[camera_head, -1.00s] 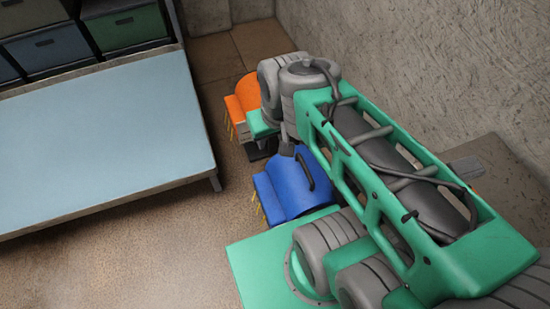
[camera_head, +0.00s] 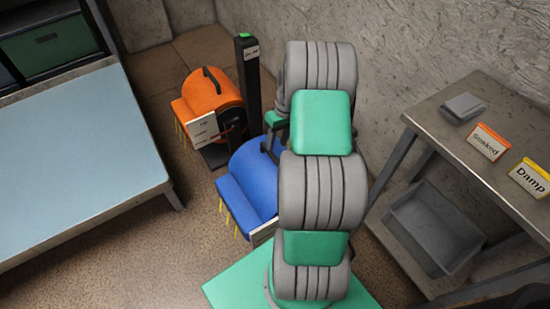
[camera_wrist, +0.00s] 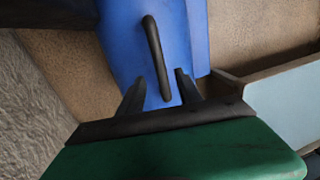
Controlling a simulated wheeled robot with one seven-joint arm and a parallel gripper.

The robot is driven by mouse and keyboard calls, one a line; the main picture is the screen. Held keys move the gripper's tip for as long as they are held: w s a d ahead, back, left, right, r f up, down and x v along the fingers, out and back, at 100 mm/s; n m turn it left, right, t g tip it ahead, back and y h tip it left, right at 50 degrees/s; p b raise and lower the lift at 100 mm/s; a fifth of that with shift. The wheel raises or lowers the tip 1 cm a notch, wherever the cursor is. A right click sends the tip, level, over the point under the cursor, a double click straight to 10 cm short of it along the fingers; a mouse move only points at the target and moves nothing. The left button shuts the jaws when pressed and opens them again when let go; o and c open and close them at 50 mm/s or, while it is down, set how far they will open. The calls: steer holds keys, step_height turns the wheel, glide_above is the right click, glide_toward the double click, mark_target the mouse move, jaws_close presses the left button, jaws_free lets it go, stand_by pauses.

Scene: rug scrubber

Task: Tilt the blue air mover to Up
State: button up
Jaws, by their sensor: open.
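The blue air mover (camera_head: 252,182) stands on the floor left of my arm in the head view, its right side hidden behind the arm. In the wrist view the blue air mover (camera_wrist: 198,35) fills the upper middle, with a black curved handle (camera_wrist: 156,55) on it. My gripper (camera_wrist: 159,85) is open, its two dark fingers pointing at the blue housing on either side of the handle's lower end. Whether the fingers touch the handle cannot be told. In the head view my gripper is mostly hidden behind the arm.
An orange air mover (camera_head: 211,95) with a white card stands behind the blue one, beside a dark post (camera_head: 247,75). A pale blue table (camera_head: 75,150) is at left. At right, a grey bench (camera_head: 450,140) holds "Soaked" and "Damp" signs, with a grey bin (camera_head: 435,230) below.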

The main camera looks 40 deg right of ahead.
mark_target(274, 155)
steer(key=f, duration=0.3)
steer(key=a+f+b, duration=0.1)
steer(key=f, duration=0.2)
steer(key=shift+a, duration=0.1)
steer(key=shift+c, duration=0.4)
steer(key=shift+r, duration=0.1)
jaws_close()
stand_by(0.6)
